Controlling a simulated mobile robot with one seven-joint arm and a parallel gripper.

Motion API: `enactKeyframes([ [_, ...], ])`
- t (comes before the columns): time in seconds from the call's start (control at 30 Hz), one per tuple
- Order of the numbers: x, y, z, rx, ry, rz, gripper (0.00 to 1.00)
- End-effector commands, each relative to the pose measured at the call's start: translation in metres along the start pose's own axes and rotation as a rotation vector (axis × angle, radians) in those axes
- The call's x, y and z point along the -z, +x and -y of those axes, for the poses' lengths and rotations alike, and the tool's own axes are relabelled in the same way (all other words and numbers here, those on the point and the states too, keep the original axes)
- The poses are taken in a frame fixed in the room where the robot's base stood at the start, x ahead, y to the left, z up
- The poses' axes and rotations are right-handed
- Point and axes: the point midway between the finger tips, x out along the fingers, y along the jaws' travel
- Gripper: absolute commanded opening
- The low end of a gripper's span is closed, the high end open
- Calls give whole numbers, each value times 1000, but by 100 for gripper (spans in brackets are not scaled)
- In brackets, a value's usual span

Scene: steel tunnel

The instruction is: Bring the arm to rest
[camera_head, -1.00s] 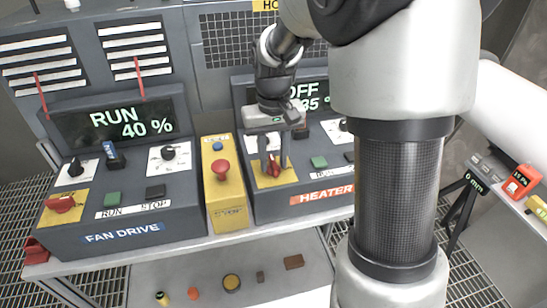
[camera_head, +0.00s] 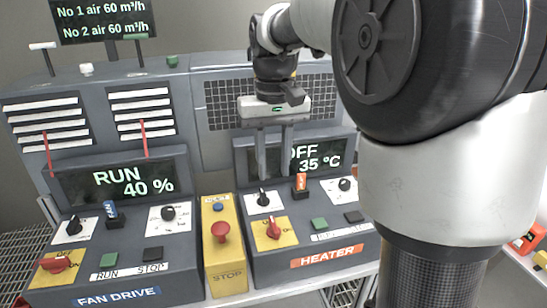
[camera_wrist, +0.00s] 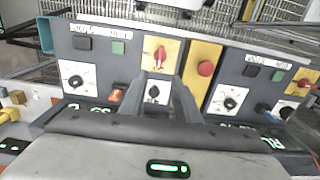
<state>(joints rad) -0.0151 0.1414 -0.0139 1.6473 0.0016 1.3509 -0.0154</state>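My gripper (camera_head: 275,168) hangs in front of the heater panel, its two fingers apart with nothing between them. In the wrist view my gripper (camera_wrist: 163,62) also shows open. The heater box (camera_head: 345,230) has a display reading OFF 35 °C, partly hidden behind the fingers. Its red rotary switch (camera_head: 273,229) on a yellow plate lies below the fingertips, apart from them. In the wrist view the red switch (camera_wrist: 160,53) appears just beyond the gap between the fingers. My arm reaches in from the right and covers much of the right side of the head view.
The fan drive box (camera_head: 110,240) at left reads RUN 40 %. A yellow stop post (camera_head: 224,258) with a red button (camera_head: 221,231) stands between the boxes. An air display (camera_head: 100,20) stands behind the panels.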

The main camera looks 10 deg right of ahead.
Motion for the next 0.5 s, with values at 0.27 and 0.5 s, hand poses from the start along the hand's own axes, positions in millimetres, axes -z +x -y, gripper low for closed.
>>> enactKeyframes([
  [0.27,0,-12,0,0,0,1,30],
  [0.5,-2,-12,0,0,0,-4,30],
])
